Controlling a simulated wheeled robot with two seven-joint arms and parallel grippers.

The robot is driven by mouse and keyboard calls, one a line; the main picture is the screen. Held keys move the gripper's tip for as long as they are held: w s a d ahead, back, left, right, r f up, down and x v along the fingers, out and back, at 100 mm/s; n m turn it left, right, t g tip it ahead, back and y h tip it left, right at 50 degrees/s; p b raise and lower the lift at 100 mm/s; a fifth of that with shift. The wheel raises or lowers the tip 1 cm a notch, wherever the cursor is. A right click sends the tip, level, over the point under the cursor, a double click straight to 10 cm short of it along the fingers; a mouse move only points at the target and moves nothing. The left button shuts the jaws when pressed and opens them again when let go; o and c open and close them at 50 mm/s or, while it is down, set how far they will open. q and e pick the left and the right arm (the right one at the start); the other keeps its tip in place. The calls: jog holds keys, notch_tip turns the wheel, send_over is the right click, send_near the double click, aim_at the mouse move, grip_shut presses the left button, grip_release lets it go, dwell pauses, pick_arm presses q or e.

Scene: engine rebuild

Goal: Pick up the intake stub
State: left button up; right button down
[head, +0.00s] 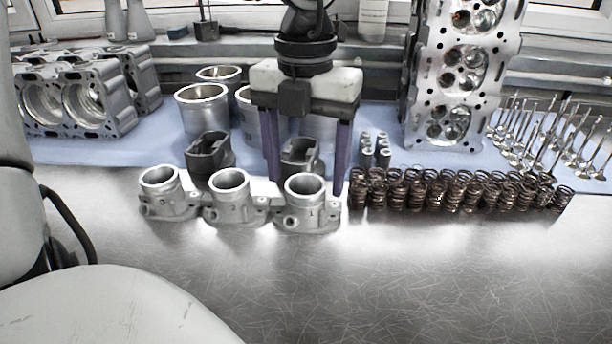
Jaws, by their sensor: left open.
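Three silver intake stubs stand upright in a row on the metal bench: a left one (168,196), a middle one (230,198) and a right one (307,208). Each has a round open mouth on a flanged base. My left gripper (306,187) points down, open and empty, with its purple fingers spread on either side of the right stub's mouth. The left fingertip is near the gap between the middle and right stubs; the right fingertip is between the right stub and the springs. I cannot tell whether either finger touches the stub. My right gripper is out of view.
Coil springs (455,190) stand in a row close on the right. Valves (545,135) and a cylinder head (463,85) are at right. The front bench is clear.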

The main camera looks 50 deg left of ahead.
aim_at(306, 186)
pick_arm(q)
notch_tip(306, 186, down, 3)
jog(key=shift+f, duration=0.2)
jog(key=shift+c, duration=0.4)
jog(key=shift+w+r, duration=0.1)
jog(key=c, duration=1.3)
